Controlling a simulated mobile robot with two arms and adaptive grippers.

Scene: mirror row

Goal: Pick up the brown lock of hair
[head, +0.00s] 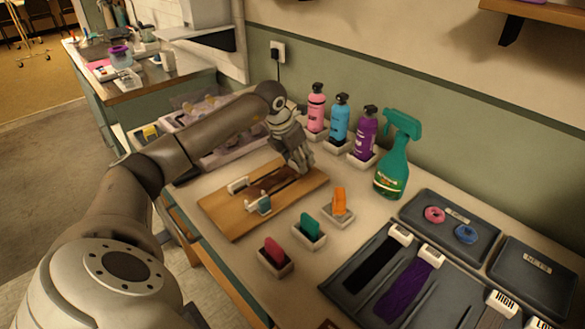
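The brown lock of hair (276,181) appears as a dark brown strip lying on a wooden board (230,222) on the counter. A white clip (238,185) and a pale blue-white piece (263,203) are at the left part of the board. My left gripper (301,167) points down at the far right end of the board, close to the end of the brown strip. Its fingers are small and seen from behind, so I cannot tell whether they touch the hair or are open. My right gripper is out of view.
Several bottles, including a pink one (316,112) and a green spray bottle (394,160), stand behind the board. Small holders with orange (340,201), teal (310,225) and red (274,249) pieces stand in front. Dark trays, one holding a purple lock (405,287), lie at right.

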